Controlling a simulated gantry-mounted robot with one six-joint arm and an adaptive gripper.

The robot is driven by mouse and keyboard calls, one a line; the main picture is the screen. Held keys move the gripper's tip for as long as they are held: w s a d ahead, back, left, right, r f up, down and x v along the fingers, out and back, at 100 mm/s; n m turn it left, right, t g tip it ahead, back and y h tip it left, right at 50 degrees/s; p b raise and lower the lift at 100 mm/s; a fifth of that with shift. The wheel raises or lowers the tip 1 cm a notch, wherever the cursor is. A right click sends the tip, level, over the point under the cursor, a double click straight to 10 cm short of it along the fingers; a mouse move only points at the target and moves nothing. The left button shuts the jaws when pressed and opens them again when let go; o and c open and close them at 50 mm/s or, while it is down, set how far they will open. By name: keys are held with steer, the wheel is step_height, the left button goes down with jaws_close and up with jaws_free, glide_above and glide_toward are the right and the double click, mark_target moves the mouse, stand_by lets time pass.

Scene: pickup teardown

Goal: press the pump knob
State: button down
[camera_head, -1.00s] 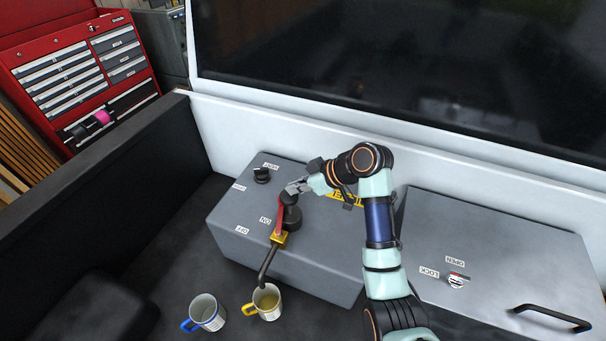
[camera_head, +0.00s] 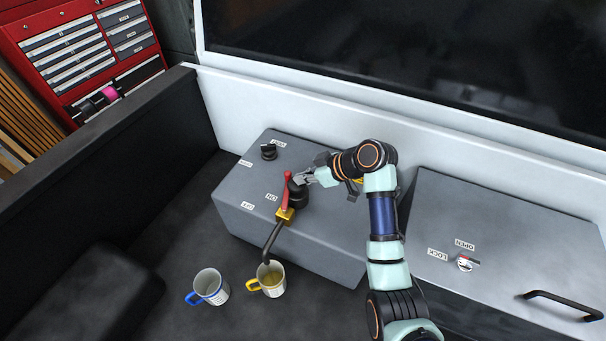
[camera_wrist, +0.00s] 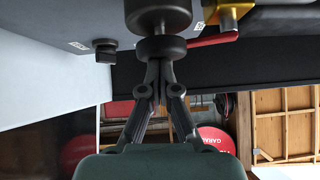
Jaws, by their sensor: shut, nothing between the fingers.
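The pump knob (camera_head: 297,184) is a small black cap above a wider black cylindrical base (camera_head: 297,199) on the grey box (camera_head: 330,245). In the wrist view, the knob (camera_wrist: 161,48) shows close to the base (camera_wrist: 158,15), with a short neck between. My gripper (camera_head: 302,178) is shut and empty, above the knob. In the wrist view, the fingertips of my gripper (camera_wrist: 160,63) meet the knob's top, apparently touching it. A red lever (camera_head: 288,190) on a brass-coloured valve (camera_head: 285,215) stands beside the base. My gripper partly hides the knob in the head view.
A dark spout (camera_head: 271,241) bends down from the valve over the yellow-handled mug (camera_head: 271,289), whose inside looks yellowish. A blue-handled mug (camera_head: 211,286) stands to its left. A black rotary knob (camera_head: 268,151) sits at the box's back left. Another grey box (camera_head: 500,250) stands at right.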

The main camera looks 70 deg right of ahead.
steer(key=shift+f, duration=0.3)
step_height(320, 180, up, 5)
steer(key=p, duration=0.4)
steer(key=shift+f, duration=0.15)
steer(key=b+v, duration=0.2)
steer(key=v, duration=0.8)
steer(key=shift+d, duration=0.15)
steer(key=shift+s, duration=0.1)
step_height(320, 180, up, 6)
steer(key=w+a+g+p, duration=0.1)
steer(key=w+p, duration=0.1)
steer(key=p, duration=0.2)
steer(key=shift+w+a+g+h, duration=0.15)
steer(key=shift+a+g+h, duration=0.15)
steer(key=shift+h, duration=0.1)
